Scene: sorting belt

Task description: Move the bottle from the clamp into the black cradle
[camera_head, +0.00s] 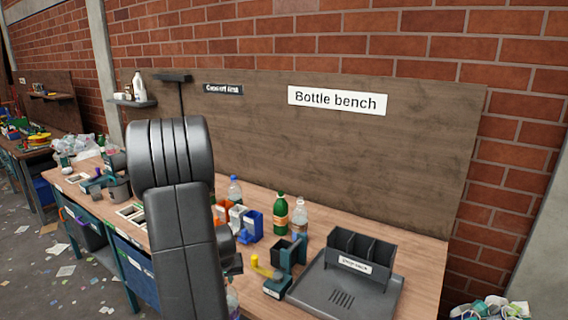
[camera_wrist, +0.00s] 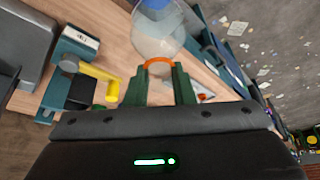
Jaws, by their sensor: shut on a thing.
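My gripper (camera_wrist: 158,82) has its green fingers closed at the orange neck ring of a clear bottle (camera_wrist: 157,38) holding pale liquid. The bottle hangs beside the bench edge, clear of the clamp. In the head view only a small part of the bottle (camera_head: 232,297) shows below my arm, which hides my gripper. The teal clamp (camera_head: 277,288) with a yellow lever stands at the bench front; it also shows left of my gripper in the wrist view (camera_wrist: 62,75). A black open holder (camera_head: 287,250) is beside it. I cannot tell whether this holder is the black cradle.
A dark three-slot rack (camera_head: 345,248) stands on a grey tray (camera_head: 338,298) at the right. Green (camera_head: 281,211) and clear (camera_head: 299,218) bottles stand behind the clamp. Orange, white and blue holders (camera_head: 251,227) are further left. Debris litters the floor (camera_head: 63,271).

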